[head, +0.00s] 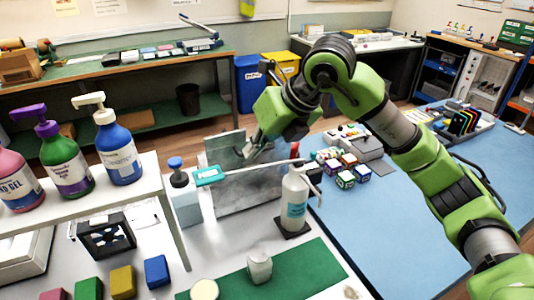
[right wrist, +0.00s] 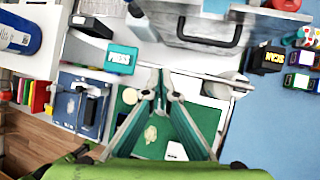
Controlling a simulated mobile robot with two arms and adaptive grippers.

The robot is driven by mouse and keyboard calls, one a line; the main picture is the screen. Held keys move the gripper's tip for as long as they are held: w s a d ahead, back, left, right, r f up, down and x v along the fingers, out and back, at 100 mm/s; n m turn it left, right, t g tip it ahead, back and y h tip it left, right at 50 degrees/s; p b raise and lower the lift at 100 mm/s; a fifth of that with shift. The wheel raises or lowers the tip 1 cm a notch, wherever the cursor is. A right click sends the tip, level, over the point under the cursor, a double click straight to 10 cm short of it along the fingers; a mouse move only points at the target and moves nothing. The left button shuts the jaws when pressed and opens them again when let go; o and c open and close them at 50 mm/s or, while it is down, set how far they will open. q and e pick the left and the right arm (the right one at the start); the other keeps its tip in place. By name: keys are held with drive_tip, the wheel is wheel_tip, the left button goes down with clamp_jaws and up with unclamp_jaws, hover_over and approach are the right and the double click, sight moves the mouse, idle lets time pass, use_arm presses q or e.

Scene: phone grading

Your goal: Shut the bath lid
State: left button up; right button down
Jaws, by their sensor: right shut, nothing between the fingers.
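The bath (head: 245,194) is a grey metal box on the white bench in the middle of the head view. Its lid (head: 224,148) looks like a grey plate standing up at the back, so it seems open. In the right wrist view a grey metal panel with a dark handle (right wrist: 210,42) lies at the top; I cannot tell whether it is the lid. My right gripper (head: 249,150) is shut and empty, in front of the plate's right part in the head view. Its closed fingertips (right wrist: 160,78) show below the panel in the wrist view. Contact is unclear. My left gripper is out of view.
A white pump bottle (head: 295,200) stands right of the bath, and a blue-capped bottle (head: 178,174) stands left. A teal-topped item (head: 208,176) is near its front left. Patterned cubes (head: 345,178) lie on the blue mat. A green mat (head: 300,268) is in front.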

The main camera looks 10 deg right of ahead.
drive_tip(key=w+d+r+m+t+h, duration=0.1)
drive_tip(key=w+d+r+h, duration=0.15)
drive_tip(key=d, duration=0.45)
drive_tip(key=d+p+x, duration=0.1)
drive_tip(key=p+x, duration=0.1)
drive_tip(key=x, duration=0.8)
drive_tip(key=shift+f+h, duration=0.3)
drive_tip(key=shift+h, duration=0.15)
drive_tip(key=shift+r, duration=0.1)
